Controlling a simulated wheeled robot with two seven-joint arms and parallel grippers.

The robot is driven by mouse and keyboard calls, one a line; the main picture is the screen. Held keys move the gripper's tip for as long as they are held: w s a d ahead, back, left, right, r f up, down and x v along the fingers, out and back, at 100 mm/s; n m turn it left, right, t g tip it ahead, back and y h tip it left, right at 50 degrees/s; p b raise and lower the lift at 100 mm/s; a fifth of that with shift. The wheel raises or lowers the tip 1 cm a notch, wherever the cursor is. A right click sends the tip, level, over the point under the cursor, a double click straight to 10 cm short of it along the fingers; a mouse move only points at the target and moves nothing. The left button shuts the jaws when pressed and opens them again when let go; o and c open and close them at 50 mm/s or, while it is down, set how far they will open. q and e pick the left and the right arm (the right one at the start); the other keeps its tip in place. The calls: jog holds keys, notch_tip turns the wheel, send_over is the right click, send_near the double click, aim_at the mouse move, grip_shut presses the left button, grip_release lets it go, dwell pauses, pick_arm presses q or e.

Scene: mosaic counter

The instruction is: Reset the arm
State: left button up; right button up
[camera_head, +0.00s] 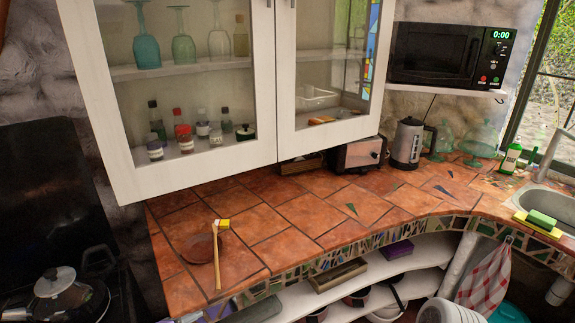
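Neither of my grippers shows in the head view, and no arm of mine can be made out. The tiled terracotta counter (290,213) runs from the lower left toward the sink on the right. A wooden spoon or similar long-handled tool (217,262) lies on it near the left end, over a round brown piece (198,248). A small yellow and white item (222,224) sits at the tool's far end.
A white glass-door cabinet (215,175) hangs low over the counter. A toaster (358,155), kettle (407,143) and green bottle (511,158) stand at the back. A pot (57,290) is at lower left. The counter's middle is mostly clear.

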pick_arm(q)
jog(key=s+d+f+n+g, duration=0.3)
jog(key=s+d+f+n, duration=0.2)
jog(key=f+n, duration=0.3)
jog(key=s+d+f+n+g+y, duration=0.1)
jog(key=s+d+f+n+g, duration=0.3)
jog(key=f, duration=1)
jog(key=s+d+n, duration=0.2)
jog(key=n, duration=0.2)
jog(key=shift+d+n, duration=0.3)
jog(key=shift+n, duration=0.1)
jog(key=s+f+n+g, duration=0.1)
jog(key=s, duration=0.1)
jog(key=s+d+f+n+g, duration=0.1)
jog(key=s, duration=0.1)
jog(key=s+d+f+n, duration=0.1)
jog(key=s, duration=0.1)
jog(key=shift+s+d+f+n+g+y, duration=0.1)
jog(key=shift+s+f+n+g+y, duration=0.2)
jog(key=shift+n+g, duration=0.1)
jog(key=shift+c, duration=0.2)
